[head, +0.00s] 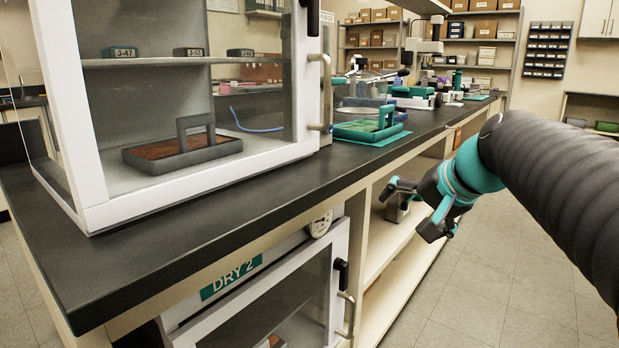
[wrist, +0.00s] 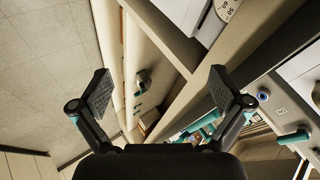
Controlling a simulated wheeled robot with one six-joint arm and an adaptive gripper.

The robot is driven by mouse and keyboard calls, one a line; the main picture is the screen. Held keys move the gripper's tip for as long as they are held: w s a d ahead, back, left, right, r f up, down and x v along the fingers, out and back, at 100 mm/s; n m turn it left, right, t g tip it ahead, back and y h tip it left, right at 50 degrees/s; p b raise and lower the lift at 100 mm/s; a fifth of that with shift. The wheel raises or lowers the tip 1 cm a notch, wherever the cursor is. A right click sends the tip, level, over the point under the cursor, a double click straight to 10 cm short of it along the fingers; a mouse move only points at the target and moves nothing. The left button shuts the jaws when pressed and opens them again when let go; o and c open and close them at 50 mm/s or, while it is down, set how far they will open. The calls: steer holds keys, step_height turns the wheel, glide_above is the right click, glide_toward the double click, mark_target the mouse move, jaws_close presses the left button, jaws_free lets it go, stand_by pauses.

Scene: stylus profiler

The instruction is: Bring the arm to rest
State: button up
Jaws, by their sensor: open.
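My arm, in a dark ribbed sleeve, comes in from the right of the head view. My gripper (head: 411,208) is teal and black and hangs in front of the bench's open shelves, below the level of the dark worktop. Its two fingers are spread apart with nothing between them. In the wrist view my gripper (wrist: 162,90) also shows open and empty, with the bench edge and shelves behind it, tilted in the picture.
The dark worktop (head: 150,258) carries a glass-fronted cabinet (head: 95,150) holding a tray with a handle (head: 185,150). A green tray (head: 368,130) stands farther back. A lower cabinet marked DRY 2 (head: 232,278) sits under the bench. The tiled floor (head: 480,290) is clear at right.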

steer(key=s+a+f+n+g+h+p, duration=0.1)
steer(key=s+f+n, duration=0.5)
steer(key=s+f, duration=1)
steer(key=s+g+h, duration=0.1)
steer(key=s+h, duration=0.1)
steer(key=s, duration=0.2)
steer(key=shift+s+a+f+h, duration=0.2)
steer(key=shift+s+a+h, duration=0.05)
steer(key=shift+a+h, duration=0.1)
stand_by(0.8)
